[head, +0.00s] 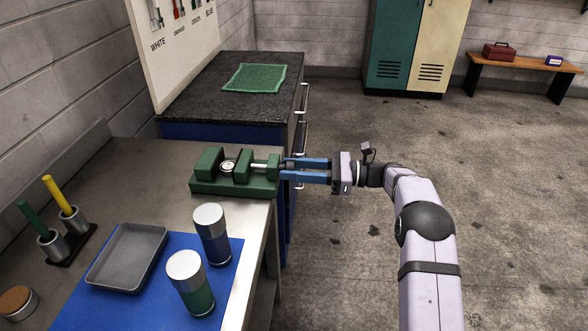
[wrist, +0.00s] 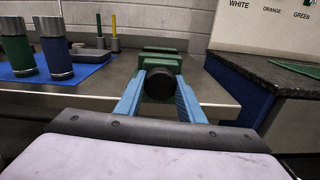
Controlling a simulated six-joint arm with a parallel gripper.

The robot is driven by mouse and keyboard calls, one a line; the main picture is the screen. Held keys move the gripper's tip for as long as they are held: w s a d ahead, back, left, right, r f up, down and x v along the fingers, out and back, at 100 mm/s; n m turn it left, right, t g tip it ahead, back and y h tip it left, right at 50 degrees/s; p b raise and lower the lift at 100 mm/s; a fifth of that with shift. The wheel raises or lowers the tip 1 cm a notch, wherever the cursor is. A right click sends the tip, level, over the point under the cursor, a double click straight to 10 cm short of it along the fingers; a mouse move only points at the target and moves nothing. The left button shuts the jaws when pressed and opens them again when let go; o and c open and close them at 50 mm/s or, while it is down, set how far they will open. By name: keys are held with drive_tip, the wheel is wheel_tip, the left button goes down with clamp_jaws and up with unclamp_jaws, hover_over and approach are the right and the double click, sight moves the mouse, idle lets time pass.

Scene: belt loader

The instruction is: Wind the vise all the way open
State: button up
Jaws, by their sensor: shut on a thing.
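The green vise (head: 236,184) stands at the right edge of the steel bench. A round metal part (head: 228,167) sits between its jaws, with the left jaw beside it; I cannot tell how tightly it is held. My gripper (head: 284,168) reaches in from the right, level, at the screw end of the vise. In the wrist view its blue fingers (wrist: 160,92) are shut on the dark round vise handle (wrist: 160,85), one on each side. The vise body (wrist: 160,56) shows behind the handle.
A blue mat (head: 215,297) holds two lidded cylinders (head: 212,235) (head: 190,284) and a grey tray (head: 127,256). A holder with green and yellow sticks (head: 68,205) stands left. A dark counter (head: 200,100) with a green cloth (head: 254,77) lies behind.

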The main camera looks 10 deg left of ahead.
drive_tip(key=shift+n, duration=0.3)
drive_tip(key=n+b, duration=0.5)
drive_tip(key=shift+f, duration=0.2)
drive_tip(key=n+b, duration=0.5)
drive_tip(key=n, duration=0.1)
drive_tip(key=shift+b, duration=0.35)
drive_tip(key=n+b, duration=0.5)
drive_tip(key=n, duration=0.1)
drive_tip(key=shift+n, duration=0.4)
drive_tip(key=n+b, duration=0.4)
drive_tip(key=n, duration=0.1)
drive_tip(key=shift+r+n, duration=0.2)
drive_tip(key=shift+n, duration=0.1)
drive_tip(key=o, duration=1)
drive_tip(key=shift+o, duration=0.2)
